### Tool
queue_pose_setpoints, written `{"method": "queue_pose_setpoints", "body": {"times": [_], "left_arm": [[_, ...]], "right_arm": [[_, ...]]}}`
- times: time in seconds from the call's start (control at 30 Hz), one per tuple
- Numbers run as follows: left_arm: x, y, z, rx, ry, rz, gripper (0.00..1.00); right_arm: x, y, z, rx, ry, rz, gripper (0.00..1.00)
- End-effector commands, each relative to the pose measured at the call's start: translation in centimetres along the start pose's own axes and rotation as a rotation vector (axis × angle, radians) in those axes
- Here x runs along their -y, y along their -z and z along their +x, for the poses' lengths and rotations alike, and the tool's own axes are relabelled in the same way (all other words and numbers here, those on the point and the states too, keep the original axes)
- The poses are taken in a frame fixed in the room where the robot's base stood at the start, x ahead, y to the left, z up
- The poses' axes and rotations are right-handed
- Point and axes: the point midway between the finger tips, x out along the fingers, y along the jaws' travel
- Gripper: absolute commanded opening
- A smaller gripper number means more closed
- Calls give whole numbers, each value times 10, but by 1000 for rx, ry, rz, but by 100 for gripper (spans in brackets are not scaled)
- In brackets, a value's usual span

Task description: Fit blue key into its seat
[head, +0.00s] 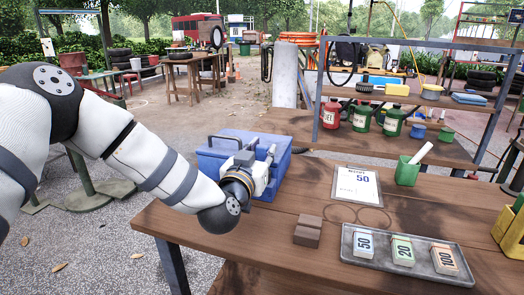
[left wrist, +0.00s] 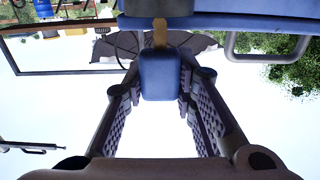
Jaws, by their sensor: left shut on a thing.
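My left gripper (head: 270,160) is at the near right side of a blue box (head: 225,150) with a handle, by the table's left end. In the left wrist view its two fingers are closed on the sides of a blue block, the blue key (left wrist: 160,82). A tan shank (left wrist: 159,33) runs from the key toward a blue surface (left wrist: 200,20) at the top. I cannot tell whether the shank touches or enters it, and no seat is clearly visible. The head view hides the key behind the gripper.
A shelf frame (head: 318,95) with red and green canisters stands behind.

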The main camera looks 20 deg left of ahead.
Motion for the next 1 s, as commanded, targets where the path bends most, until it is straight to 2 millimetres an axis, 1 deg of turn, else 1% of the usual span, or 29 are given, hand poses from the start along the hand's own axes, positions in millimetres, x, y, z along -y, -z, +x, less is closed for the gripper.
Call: {"method": "queue_pose_setpoints", "body": {"times": [0.77, 0.8, 0.87, 1.0], "left_arm": [[0, -22, 0, 3, -1, 0, 6], [0, -21, 0, 3, -1, 0, 34], [0, -21, 0, 4, 0, 0, 48], [0, -23, 0, 7, 1, 0, 48]], "right_arm": [[0, -5, 6, 23, -1, 0, 40], [0, -5, 6, 22, -1, 0, 40], [0, -5, 6, 22, -1, 0, 40], [0, -5, 6, 22, -1, 0, 40]]}}
